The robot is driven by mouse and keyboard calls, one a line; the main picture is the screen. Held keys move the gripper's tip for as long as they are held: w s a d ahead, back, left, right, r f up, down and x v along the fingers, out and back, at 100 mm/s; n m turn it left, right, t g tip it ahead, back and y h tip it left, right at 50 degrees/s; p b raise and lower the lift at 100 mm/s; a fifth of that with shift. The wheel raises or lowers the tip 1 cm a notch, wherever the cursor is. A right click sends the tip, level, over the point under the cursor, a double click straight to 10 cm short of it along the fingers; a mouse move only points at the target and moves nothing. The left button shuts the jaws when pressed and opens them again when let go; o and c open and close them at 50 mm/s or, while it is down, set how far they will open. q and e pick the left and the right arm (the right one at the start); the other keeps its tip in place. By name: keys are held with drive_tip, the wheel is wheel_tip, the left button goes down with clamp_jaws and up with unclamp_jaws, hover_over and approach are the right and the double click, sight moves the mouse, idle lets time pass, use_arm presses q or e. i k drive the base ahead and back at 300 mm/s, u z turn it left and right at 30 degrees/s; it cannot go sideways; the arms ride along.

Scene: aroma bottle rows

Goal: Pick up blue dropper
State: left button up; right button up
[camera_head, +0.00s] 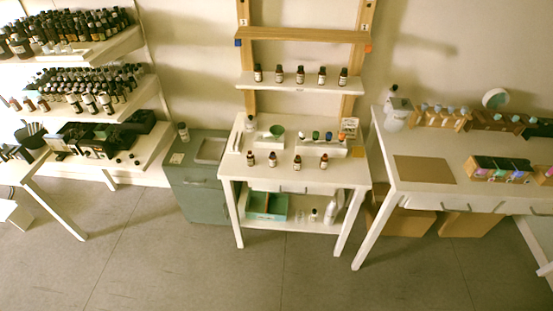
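A small row of coloured pieces stands in a white holder on the middle white table. One dark blue-green piece (315,135) there may be the blue dropper, but it is too small to tell. A green piece (302,135) is to its left and a red one (328,136) to its right. Several brown bottles (273,159) stand in a row in front of the holder. Neither of my grippers is in view.
A grey cabinet (198,185) stands left, and another white table (388,150) right. The floor in front is clear.

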sight(328, 135)
drive_tip(key=u, duration=0.1)
drive_tip(key=i, duration=1)
